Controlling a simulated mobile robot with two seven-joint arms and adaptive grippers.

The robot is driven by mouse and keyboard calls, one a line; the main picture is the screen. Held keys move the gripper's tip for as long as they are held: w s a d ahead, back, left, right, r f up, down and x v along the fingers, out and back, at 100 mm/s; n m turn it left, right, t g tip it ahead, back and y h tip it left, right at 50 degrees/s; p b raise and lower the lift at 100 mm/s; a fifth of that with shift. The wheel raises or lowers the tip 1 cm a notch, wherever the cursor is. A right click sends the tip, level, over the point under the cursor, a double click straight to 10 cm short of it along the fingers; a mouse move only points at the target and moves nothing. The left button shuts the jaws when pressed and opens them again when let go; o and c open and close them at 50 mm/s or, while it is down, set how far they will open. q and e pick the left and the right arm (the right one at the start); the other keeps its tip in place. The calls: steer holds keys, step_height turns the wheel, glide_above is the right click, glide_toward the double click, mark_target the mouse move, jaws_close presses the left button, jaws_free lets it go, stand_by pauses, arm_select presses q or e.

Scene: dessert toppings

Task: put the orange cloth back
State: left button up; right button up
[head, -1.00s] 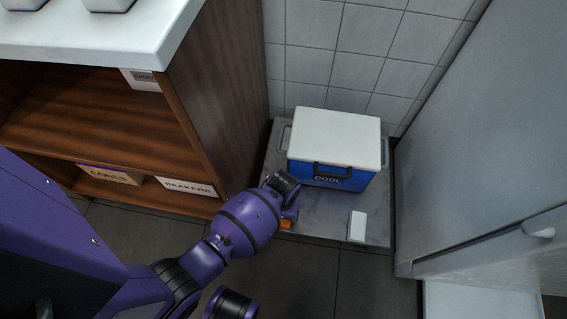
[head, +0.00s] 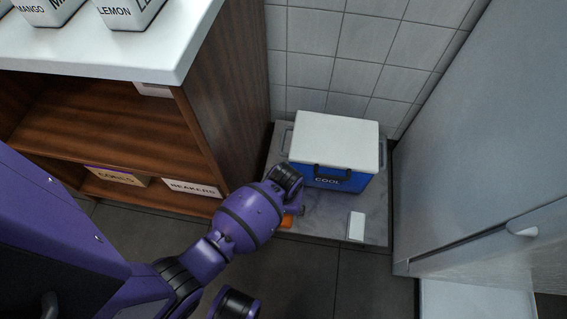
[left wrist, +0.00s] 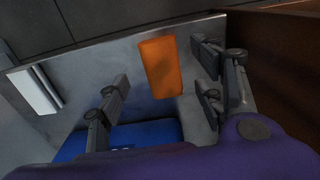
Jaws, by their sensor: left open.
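The orange cloth (head: 286,221) lies on the grey slab (head: 378,228) on the floor, at its front left, mostly hidden by my left arm in the head view. In the left wrist view, it shows as a flat orange rectangle (left wrist: 161,67) on the slab. My left gripper (left wrist: 158,80) is open, with its fingers on either side of the cloth in that view and apart from it. I cannot tell how high the fingers are above it. In the head view, the gripper is largely behind my wrist. My right gripper is not in view.
A blue cooler (head: 340,180) with a white lid stands on the slab, and a small white block (head: 356,226) lies at the slab's front. A wooden shelf (head: 225,90) is on the left, with labelled tubs on top. A grey cabinet (head: 470,140) is on the right.

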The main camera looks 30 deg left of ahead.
mark_target(285, 217)
arm_select(q)
step_height(285, 217, up, 6)
steer(key=p, duration=0.2)
steer(key=shift+r, duration=0.25)
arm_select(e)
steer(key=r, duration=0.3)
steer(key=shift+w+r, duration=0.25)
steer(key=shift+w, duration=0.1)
